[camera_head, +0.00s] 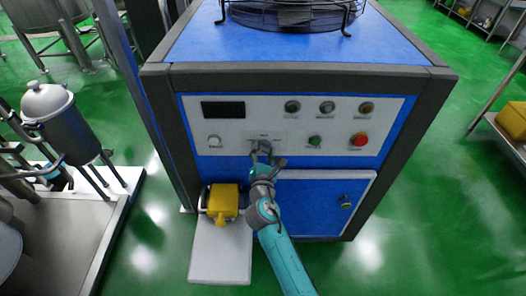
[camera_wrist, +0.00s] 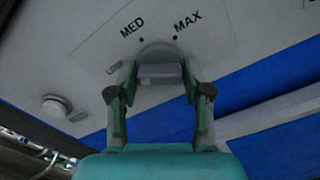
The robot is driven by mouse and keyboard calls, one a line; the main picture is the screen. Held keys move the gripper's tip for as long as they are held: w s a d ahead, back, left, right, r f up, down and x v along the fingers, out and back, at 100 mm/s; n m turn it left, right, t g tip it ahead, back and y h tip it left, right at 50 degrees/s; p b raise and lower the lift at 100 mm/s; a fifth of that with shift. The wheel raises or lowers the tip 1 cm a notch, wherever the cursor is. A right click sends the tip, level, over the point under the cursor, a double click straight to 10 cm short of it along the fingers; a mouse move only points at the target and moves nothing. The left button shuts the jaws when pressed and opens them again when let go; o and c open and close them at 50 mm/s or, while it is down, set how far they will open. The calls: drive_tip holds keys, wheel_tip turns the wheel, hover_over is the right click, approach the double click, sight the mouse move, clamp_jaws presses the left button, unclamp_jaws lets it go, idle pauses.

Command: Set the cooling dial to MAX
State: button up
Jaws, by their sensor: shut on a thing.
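The cooling dial (camera_wrist: 158,51) is a grey round knob with a raised grip bar, on the white control panel. In the wrist view the printed marks MED (camera_wrist: 132,27) and MAX (camera_wrist: 187,20) stand above it, and a fainter mark sits at its left. My gripper (camera_wrist: 160,76) is shut on the dial's bar, with one finger on each side. I cannot tell which mark the dial points to. In the head view my gripper (camera_head: 264,155) reaches the panel from below and partly hides the dial.
A yellow object (camera_head: 223,199) stands left of my arm. The blue cabinet door (camera_head: 310,205) lies below.

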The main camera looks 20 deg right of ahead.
drive_tip(key=shift+m, duration=0.3)
drive_tip(key=m, duration=0.5)
drive_tip(key=shift+a+r+m, duration=0.1)
drive_tip(key=shift+m, duration=0.3)
drive_tip(key=m, duration=0.5)
drive_tip(key=shift+r, duration=0.1)
drive_tip(key=m, duration=0.6)
drive_tip(key=shift+r+m, duration=0.1)
drive_tip(key=shift+m, duration=0.3)
drive_tip(key=m, duration=0.5)
drive_tip(key=shift+m, duration=0.4)
drive_tip(key=o, duration=1)
drive_tip(key=shift+r, duration=0.1)
drive_tip(key=shift+s, duration=0.1)
